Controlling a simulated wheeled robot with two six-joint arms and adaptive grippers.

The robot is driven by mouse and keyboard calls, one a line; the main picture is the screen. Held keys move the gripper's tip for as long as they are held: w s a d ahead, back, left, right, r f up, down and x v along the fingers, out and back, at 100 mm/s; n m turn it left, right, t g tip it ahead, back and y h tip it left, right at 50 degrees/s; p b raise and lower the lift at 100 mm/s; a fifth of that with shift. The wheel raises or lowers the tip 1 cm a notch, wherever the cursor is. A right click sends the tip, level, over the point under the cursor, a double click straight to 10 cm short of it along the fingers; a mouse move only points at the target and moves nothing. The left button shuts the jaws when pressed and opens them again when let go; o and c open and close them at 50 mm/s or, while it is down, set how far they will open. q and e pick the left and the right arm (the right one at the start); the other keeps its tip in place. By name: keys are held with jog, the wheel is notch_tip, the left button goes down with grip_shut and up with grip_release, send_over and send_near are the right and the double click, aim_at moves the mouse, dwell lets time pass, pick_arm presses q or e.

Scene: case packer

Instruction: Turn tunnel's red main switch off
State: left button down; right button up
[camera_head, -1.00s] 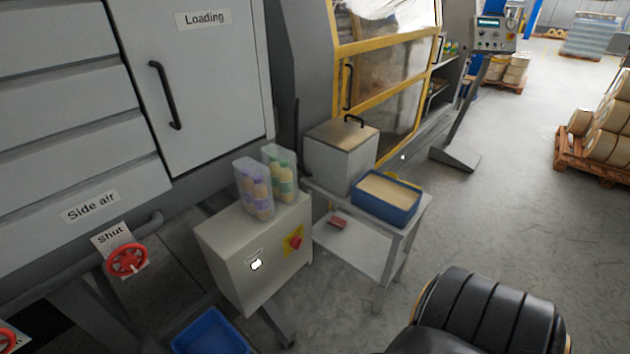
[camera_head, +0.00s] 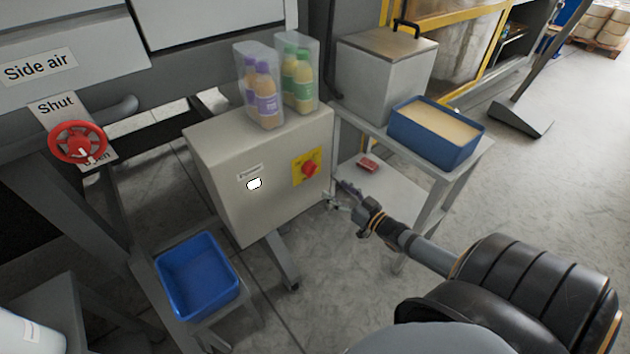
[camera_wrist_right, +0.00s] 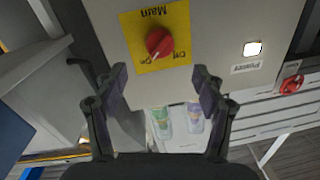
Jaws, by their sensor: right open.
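The red main switch (camera_head: 310,169) is a knob on a yellow plate on the front of a beige cabinet (camera_head: 225,185). In the right wrist view the knob (camera_wrist_right: 159,42) sits on a plate marked Main, On and Off, and its pale pointer mark is toward On. A lit white lamp (camera_head: 254,184) labelled Power is on the same face. My right gripper (camera_head: 340,196) is open and empty, just right of and below the switch in the head view. In the right wrist view its fingers (camera_wrist_right: 160,85) are apart, with the knob beyond them. My left gripper is out of view.
Bottles in clear packs (camera_head: 280,88) stand on the cabinet. A side table (camera_head: 465,160) right of it bears a metal box (camera_head: 385,75) and a blue tray (camera_head: 440,150). A blue bin (camera_head: 197,280) and a red valve wheel (camera_head: 78,143) are at left.

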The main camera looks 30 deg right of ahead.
aim_at(311, 170)
pick_arm(q)
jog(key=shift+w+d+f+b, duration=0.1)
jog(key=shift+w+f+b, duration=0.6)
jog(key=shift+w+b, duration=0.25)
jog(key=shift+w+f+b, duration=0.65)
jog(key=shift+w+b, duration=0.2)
jog(key=shift+b, duration=0.2)
pick_arm(e)
jog(key=w+a, duration=0.1)
jog(key=w, duration=0.9)
jog(key=shift+w+a, duration=0.15)
jog(key=shift+a, duration=0.15)
jog(key=shift+c, duration=0.2)
jog(key=c, duration=1.1)
